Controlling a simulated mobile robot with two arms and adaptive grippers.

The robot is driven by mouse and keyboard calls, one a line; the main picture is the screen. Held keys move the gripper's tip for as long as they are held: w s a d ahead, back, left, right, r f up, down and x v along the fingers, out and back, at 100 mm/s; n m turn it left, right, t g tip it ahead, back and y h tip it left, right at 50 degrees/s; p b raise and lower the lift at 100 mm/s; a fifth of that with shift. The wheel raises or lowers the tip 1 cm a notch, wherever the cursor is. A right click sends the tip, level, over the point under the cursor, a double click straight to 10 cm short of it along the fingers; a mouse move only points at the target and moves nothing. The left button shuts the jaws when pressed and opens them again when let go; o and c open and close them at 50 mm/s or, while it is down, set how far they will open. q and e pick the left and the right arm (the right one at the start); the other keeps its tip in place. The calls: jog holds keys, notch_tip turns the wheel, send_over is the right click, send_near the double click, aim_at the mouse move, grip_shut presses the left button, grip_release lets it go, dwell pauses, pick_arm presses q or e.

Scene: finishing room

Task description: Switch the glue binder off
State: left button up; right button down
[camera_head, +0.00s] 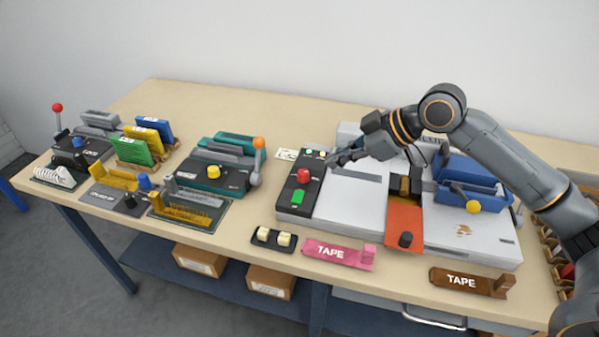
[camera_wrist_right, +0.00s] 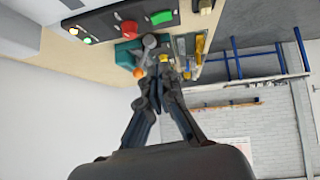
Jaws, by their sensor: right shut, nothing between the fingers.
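A large white machine (camera_head: 347,200), apparently the glue binder, stands right of the table's middle. Its dark control panel (camera_head: 288,212) runs along its left side. The panel has a red knob (camera_head: 303,175), a green button (camera_head: 297,197) and small lights at its far end. In the right wrist view, the red knob (camera_wrist_right: 129,28), green button (camera_wrist_right: 162,17) and a lit green light (camera_wrist_right: 87,40) show at the top. My right gripper (camera_head: 332,158) is shut and empty near the panel's far end, beside the lights; contact cannot be told. My left gripper is not in view.
A teal machine (camera_head: 203,178) with a yellow knob and an orange-tipped lever stands left of the panel. Pink (camera_head: 338,253) and brown (camera_head: 465,281) tape holders and a small black tray (camera_head: 262,246) line the front edge. Blue bins (camera_head: 466,178) stand at right.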

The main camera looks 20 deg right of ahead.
jog(key=s, duration=0.1)
jog(key=p, duration=0.1)
send_over(297, 193)
jog(key=s+d, duration=0.2)
jog(key=s, duration=0.1)
jog(key=f, duration=0.5)
jog(key=shift+w+d+f, duration=0.1)
jog(key=shift+w+f, duration=0.15)
jog(key=shift+f, duration=0.1)
jog(key=f, duration=0.2)
jog(key=w+f+p, duration=0.1)
jog(key=shift+a+f, duration=0.25)
jog(key=shift+f, duration=0.15)
jog(key=shift+d+f, duration=0.1)
jog(key=shift+f, duration=0.55)
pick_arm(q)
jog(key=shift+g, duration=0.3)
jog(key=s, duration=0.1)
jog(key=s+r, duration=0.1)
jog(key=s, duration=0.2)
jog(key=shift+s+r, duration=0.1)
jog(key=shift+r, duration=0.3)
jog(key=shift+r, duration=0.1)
pick_arm(e)
jog(key=shift+f, duration=0.1)
jog(key=shift+f, duration=0.2)
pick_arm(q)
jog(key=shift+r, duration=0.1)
